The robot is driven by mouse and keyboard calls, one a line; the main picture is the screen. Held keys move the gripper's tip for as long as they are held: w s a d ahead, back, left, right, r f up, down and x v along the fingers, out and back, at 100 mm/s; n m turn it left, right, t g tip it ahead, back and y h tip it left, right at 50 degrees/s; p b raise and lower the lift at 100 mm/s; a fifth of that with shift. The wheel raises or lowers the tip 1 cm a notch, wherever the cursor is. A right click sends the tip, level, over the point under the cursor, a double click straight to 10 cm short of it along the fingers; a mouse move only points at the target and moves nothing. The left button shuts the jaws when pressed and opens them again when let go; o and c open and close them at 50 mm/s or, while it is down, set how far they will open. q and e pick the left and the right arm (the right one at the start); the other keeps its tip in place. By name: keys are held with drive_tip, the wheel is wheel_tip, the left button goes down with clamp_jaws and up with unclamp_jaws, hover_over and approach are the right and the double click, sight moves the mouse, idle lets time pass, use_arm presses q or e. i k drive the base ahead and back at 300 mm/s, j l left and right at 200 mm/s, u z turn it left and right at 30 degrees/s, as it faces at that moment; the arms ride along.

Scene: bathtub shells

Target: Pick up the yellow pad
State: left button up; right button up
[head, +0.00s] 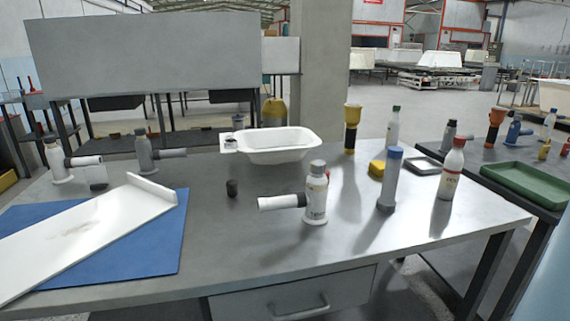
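The yellow pad (376,169) is a small yellow block lying on the grey table, right of the middle in the head view. It sits just left of a grey tube with a blue cap (390,180) and below a yellow-topped black torch-like object (351,128). Its right side is close to the tube. Neither of my grippers shows in the head view, so I cannot see whether they are open or shut.
The table's front right is clear.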

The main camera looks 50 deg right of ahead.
sight(376, 166)
drive_tip(key=z, duration=2.35)
drive_tip(key=l+z, duration=0.55)
drive_tip(key=z, duration=0.15)
drive_tip(key=l+z, duration=0.25)
drive_tip(key=z, duration=0.15)
